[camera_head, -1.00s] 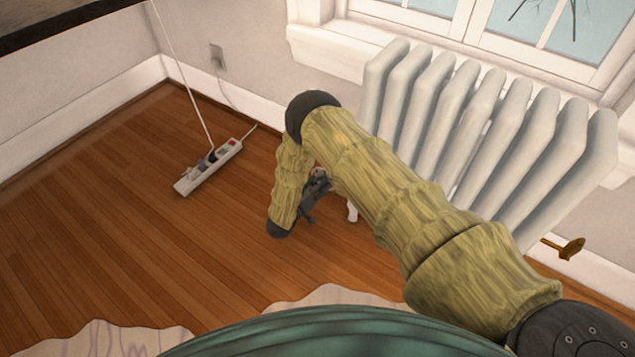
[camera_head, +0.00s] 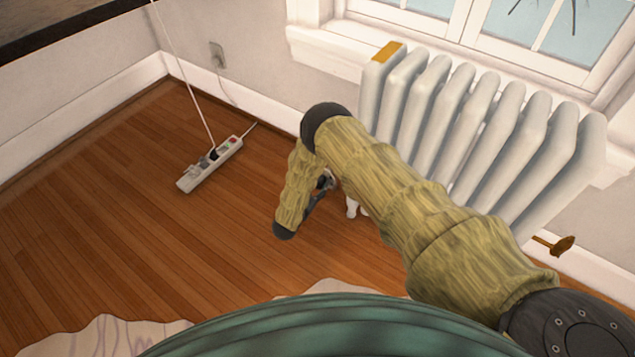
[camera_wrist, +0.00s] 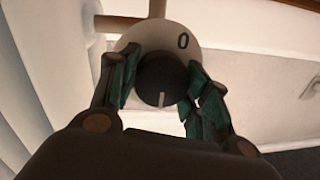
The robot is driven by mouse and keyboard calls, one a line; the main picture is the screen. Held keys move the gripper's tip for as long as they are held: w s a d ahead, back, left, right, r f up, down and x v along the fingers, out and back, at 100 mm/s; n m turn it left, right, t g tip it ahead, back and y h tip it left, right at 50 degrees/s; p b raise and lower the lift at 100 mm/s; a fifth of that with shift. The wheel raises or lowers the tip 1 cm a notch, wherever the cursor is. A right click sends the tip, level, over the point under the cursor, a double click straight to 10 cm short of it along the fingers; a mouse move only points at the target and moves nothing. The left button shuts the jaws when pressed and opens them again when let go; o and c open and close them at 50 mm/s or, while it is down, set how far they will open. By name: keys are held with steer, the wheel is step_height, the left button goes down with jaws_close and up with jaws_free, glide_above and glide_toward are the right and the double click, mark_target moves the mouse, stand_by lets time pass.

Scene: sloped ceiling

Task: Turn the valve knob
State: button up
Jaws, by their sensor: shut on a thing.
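In the wrist view, a dark round valve knob (camera_wrist: 160,72) sits in front of a pale round plate (camera_wrist: 190,28) marked "0" at its upper right. A light line on the knob points down in the picture. My gripper (camera_wrist: 164,80) has its green-padded fingers on both sides of the knob and is shut on it. In the head view, my gripper (camera_head: 320,190) shows only partly behind my arm, low at the radiator's left end, and the knob cannot be made out there.
A white ribbed radiator (camera_head: 470,125) stands under the window, with an orange-yellow patch (camera_head: 388,51) on its left top. A brass valve (camera_head: 560,245) is at its lower right. A power strip (camera_head: 210,165) lies on the wooden floor at left. The floor between is clear.

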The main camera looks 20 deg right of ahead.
steer(key=shift+a+m, duration=0.1)
steer(key=shift+m, duration=0.2)
stand_by(0.4)
steer(key=o, duration=1)
steer(key=v, duration=1.2)
steer(key=shift+f, duration=0.1)
